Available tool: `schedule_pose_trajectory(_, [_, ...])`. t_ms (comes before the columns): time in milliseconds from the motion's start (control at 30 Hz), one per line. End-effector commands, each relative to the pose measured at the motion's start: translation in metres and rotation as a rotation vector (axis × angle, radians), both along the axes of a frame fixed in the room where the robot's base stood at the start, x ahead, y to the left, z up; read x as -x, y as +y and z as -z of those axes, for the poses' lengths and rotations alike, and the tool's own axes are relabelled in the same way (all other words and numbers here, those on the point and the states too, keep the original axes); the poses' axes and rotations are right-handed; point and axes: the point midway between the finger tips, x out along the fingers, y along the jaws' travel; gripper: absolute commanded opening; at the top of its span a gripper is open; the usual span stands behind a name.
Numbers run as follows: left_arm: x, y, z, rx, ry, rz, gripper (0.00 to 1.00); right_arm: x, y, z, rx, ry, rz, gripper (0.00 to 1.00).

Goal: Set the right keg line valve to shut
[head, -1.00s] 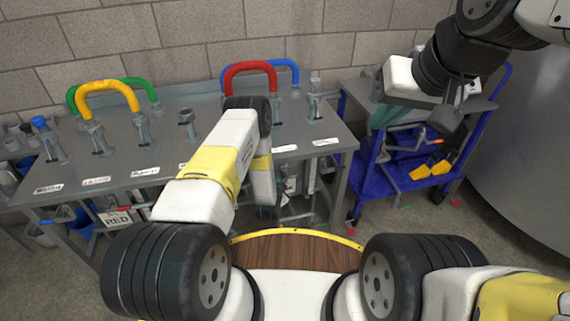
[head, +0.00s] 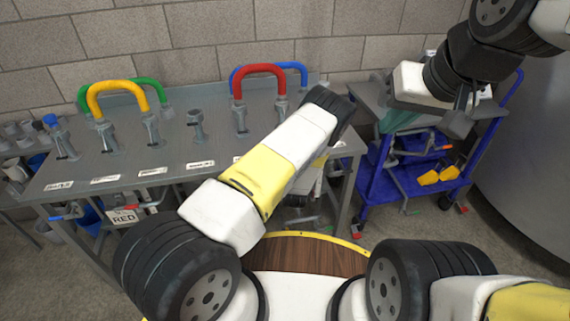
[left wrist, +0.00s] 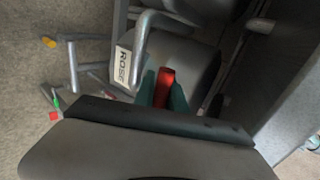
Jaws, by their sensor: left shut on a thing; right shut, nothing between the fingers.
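In the left wrist view my left gripper (left wrist: 164,97) has its teal fingers on both sides of a red valve handle (left wrist: 167,77) and is shut on it. A white sign reading ROSE (left wrist: 122,66) is beside it, close to a bent grey pipe (left wrist: 146,35). In the head view my left forearm covers this valve and most of the gripper. My right gripper (head: 461,108) is shut and empty, raised over the cart at the right. Another valve with a red handle (head: 151,204) is under the bench's left part, by a RED sign (head: 124,217).
The grey bench (head: 170,165) carries yellow (head: 113,86), green (head: 147,82), red (head: 259,69) and blue (head: 292,68) hose loops. A blue cart (head: 380,185) stands at the right, next to a large grey tank (head: 530,170). Bench legs and pipes crowd the left gripper.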

Motion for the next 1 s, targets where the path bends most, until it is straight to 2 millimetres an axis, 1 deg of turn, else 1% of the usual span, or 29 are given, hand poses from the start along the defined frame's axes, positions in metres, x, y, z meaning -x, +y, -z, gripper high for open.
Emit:
schedule_pose_trajectory(533, [-0.0013, 0.0007, -0.0024, -0.023, 0.003, 0.000, 0.00, 0.0000, 0.0000, 0.0000, 0.000, 0.000, 0.000, 0.00])
schedule_pose_trajectory(567, [-0.0013, 0.0007, -0.0024, -0.023, 0.003, 0.000, 0.20, 0.0000, 0.0000, 0.0000, 0.000, 0.000, 0.000, 0.00])
schedule_pose_trajectory(633, [-0.0013, 0.0006, -0.0023, -0.023, 0.003, 0.000, 0.34, 0.0000, 0.0000, 0.0000, 0.000, 0.000, 0.000, 0.00])
schedule_pose_trajectory(667, [-0.0012, 0.0006, -0.0023, -0.023, 0.003, 0.000, 0.37, 0.0000, 0.0000, 0.0000, 0.000, 0.000, 0.000, 0.00])
schedule_pose_trajectory(1000, [0.0016, -0.0008, -0.0031, -0.023, 0.005, 0.001, 0.37, 0.0000, 0.0000, 0.0000, 0.000, 0.000, 0.000, 0.00])
